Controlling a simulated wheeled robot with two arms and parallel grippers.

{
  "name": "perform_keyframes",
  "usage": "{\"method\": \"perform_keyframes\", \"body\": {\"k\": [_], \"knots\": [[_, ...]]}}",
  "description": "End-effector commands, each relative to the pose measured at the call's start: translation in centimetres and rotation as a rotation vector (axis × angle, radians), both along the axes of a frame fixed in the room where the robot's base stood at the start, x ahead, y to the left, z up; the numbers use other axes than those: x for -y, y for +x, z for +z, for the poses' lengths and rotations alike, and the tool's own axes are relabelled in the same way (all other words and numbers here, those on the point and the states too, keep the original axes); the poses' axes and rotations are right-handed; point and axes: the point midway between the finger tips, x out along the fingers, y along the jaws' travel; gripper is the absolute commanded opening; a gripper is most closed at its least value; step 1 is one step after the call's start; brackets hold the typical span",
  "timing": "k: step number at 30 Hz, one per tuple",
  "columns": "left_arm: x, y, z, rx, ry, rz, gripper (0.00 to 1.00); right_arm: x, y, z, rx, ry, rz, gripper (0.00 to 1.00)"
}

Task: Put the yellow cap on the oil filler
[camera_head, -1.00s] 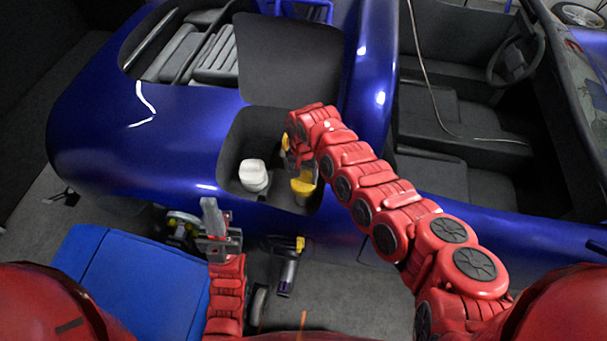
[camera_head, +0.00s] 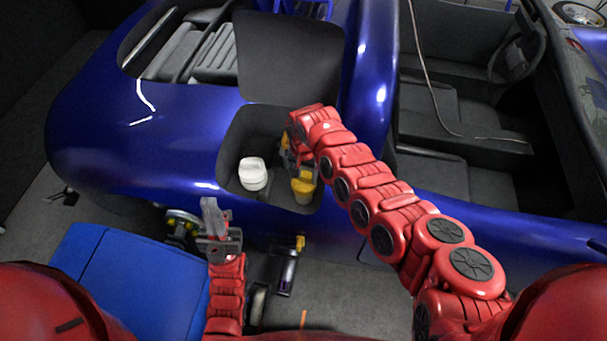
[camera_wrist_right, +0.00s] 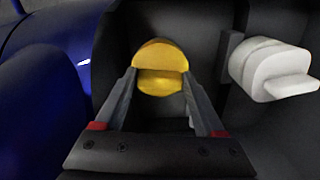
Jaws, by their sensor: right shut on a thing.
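The yellow cap (camera_wrist_right: 160,66) sits between the two fingertips of my right gripper (camera_wrist_right: 159,78), which is shut on it. In the head view a yellow cap (camera_head: 303,183) shows just below the right hand (camera_head: 302,150), above a pale part in the open bay of the blue car. I cannot tell whether it rests on the oil filler neck, which is mostly hidden. A white cap (camera_head: 253,172) stands to the left in the same bay and also shows in the wrist view (camera_wrist_right: 272,70). My left gripper (camera_head: 212,218) is outside the bay, its opening unclear.
A small yellow patch beside that hand is partly hidden. A blue box top (camera_head: 130,280) and a dark tool with yellow parts (camera_head: 287,268) lie below the car.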

Motion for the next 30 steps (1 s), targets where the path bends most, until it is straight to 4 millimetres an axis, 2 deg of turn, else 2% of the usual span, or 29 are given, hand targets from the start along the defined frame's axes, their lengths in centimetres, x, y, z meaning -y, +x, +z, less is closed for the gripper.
{"method": "perform_keyframes", "body": {"k": [3,4,6,17,30], "knots": [[0.0,0.0,-0.3,0.000,0.000,0.000,0.00,0.0,0.0,-0.3,0.000,0.000,0.000,0.15],[0.0,0.0,-0.2,0.000,0.000,0.000,0.00,0.0,0.0,-0.3,0.000,0.000,0.000,0.75],[0.0,0.0,-0.2,0.000,0.000,0.000,0.00,0.0,0.0,-0.2,0.000,0.000,0.000,0.84],[0.0,0.0,0.2,0.000,0.000,0.000,0.00,0.0,0.0,0.2,0.000,0.000,0.000,0.84],[0.0,0.0,3.6,0.000,0.000,0.000,0.00,0.0,0.0,4.0,0.000,0.000,-0.001,0.84]]}}
